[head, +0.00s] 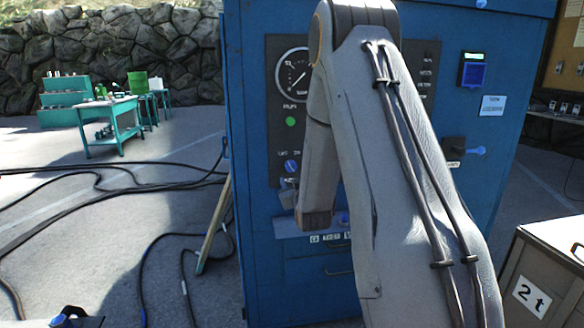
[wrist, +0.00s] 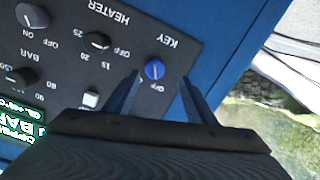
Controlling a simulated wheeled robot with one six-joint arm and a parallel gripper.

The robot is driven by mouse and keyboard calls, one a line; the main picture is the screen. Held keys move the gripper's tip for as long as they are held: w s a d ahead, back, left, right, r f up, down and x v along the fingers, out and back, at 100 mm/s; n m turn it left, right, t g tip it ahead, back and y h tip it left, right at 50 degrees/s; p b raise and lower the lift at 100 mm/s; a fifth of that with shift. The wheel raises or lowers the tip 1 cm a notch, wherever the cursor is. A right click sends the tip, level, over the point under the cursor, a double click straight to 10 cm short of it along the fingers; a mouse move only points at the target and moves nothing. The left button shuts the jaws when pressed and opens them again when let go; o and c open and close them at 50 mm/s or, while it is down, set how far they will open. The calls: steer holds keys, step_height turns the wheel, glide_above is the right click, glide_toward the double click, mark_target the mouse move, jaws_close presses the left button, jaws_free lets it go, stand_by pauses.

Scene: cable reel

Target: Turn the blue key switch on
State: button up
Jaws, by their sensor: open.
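The blue key switch (wrist: 154,69) is a small round knob on a black panel, with the words KEY and OFF beside it in the wrist view. A pale mark shows on its face; its exact direction is too small to tell. My gripper (wrist: 159,77) is open, its two fingers on either side of the knob in the picture, with a visible gap to each. I cannot tell how far the fingertips stand from the panel. In the head view a blue knob (head: 291,166) shows at the panel's lower left, beside my arm. My gripper is mostly hidden there.
The black panel (wrist: 62,22) also carries a HEATER knob (wrist: 97,40), other dark knobs and a lit green display (wrist: 22,130). The blue cabinet (head: 465,215) has a gauge (head: 293,75) and a green light (head: 291,121). Cables (head: 110,178) lie on the floor at left.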

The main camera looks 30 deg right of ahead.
mark_target(292, 169)
steer(key=shift+t, duration=0.3)
steer(key=shift+d+r+p+x, duration=0.15)
steer(key=shift+p+x, duration=0.3)
steer(key=shift+x, duration=1.6)
steer(key=shift+d+r+p+x, duration=0.15)
steer(key=shift+p+x, duration=0.3)
steer(key=shift+x, duration=1.6)
steer(key=shift+s, duration=0.1)
steer(key=c, duration=1)
steer(key=shift+c, duration=0.2)
steer(key=shift+m+b, duration=0.3)
steer(key=shift+m, duration=0.1)
steer(key=m+b, duration=0.3)
steer(key=m, duration=0.2)
steer(key=shift+f+m, duration=0.1)
steer(key=shift+m, duration=0.2)
steer(key=m+b, duration=0.2)
steer(key=m, duration=0.3)
steer(key=shift+d, duration=0.1)
steer(key=shift+m, duration=0.4)
